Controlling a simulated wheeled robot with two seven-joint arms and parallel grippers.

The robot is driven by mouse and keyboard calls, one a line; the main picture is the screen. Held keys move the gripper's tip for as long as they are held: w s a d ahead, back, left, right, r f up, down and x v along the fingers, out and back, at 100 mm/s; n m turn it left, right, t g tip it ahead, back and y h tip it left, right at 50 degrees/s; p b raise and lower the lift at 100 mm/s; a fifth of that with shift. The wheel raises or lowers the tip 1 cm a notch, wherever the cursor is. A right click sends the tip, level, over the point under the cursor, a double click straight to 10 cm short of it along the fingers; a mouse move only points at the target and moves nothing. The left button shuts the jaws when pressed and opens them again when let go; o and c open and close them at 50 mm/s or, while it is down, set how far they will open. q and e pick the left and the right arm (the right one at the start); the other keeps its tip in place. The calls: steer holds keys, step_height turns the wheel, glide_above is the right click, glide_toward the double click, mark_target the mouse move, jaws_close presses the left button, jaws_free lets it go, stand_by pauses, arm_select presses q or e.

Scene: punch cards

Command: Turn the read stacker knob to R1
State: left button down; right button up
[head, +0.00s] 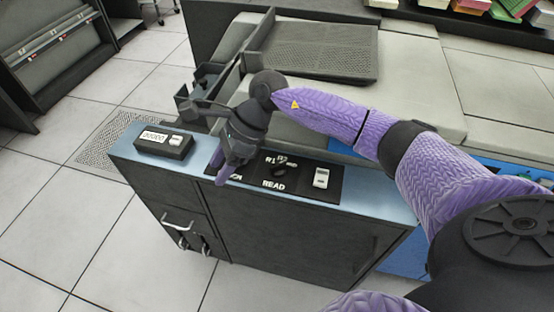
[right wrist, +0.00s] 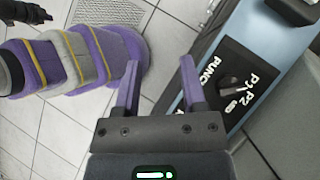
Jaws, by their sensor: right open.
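The read stacker knob (head: 279,171) is a small dark knob on the black control panel (head: 306,192), above the white word READ and just below the R1 mark. Its exact pointing direction is too small to tell. My right gripper (head: 227,172) is open and empty, over the left part of the panel, left of the read knob and apart from it. In the right wrist view my right gripper (right wrist: 160,78) shows its two purple fingers spread. The punch knob (right wrist: 232,86), by P1 and P2, lies right of them; the read knob is not seen there. My left gripper is not seen.
A white rocker switch (head: 321,178) sits right of the read knob. A counter box (head: 164,141) stands on the blue cabinet top at the left. A mesh tray (head: 318,50) and raised machine covers lie behind. Open tiled floor is in front.

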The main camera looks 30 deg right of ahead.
mark_target(280, 162)
steer(key=d+r+n+g+h, duration=0.1)
steer(key=d+r+n+h, duration=0.1)
steer(key=d+h, duration=0.8)
steer(key=d+f+y+b, duration=0.1)
steer(key=f, duration=0.2)
steer(key=d+f+b, duration=0.1)
steer(key=f, duration=0.2)
steer(key=d+f+y+b, duration=0.1)
steer(key=f+b, duration=0.1)
steer(key=f, duration=0.1)
steer(key=shift+d+f+y, duration=0.15)
steer(key=shift+f+y, duration=0.15)
steer(key=shift+f, duration=0.05)
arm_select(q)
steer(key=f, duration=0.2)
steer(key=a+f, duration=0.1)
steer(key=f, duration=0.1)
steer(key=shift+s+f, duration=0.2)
arm_select(e)
steer(key=c, duration=0.7)
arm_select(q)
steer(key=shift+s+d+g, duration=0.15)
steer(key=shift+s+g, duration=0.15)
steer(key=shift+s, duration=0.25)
arm_select(e)
jaws_close()
